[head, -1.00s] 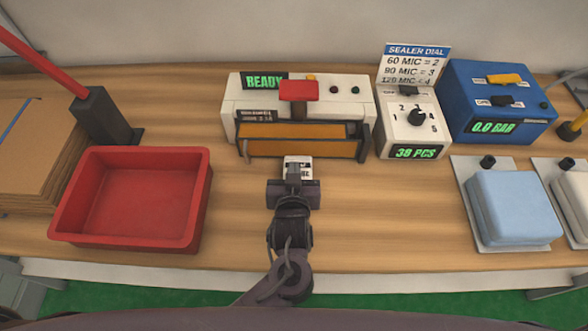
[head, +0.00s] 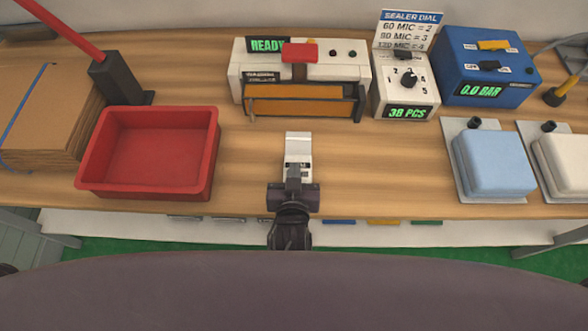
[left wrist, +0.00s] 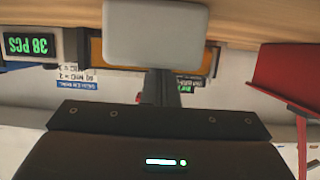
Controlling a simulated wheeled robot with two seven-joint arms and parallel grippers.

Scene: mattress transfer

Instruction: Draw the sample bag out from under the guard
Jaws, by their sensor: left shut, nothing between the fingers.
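The sample bag (head: 298,147) is a pale flat strip with a dark printed label. In the head view it lies in front of the sealer, clear of the orange guard (head: 300,101), with a strip of bare wood between. My left gripper (head: 294,175) is at the bag's near end, overlapping it in the picture. Its jaws are shut with nothing seen between them; the fingers hide the bag's near end. In the left wrist view the bag (left wrist: 155,35) shows as a pale block just beyond the fingers (left wrist: 160,88). My right gripper is out of view.
A red tray (head: 148,185) stands left of the bag, with flat cardboard (head: 45,120) beyond it. The dial box (head: 405,90) and blue pressure box (head: 487,70) stand right of the sealer (head: 240,85). Bare table lies on both sides of the bag.

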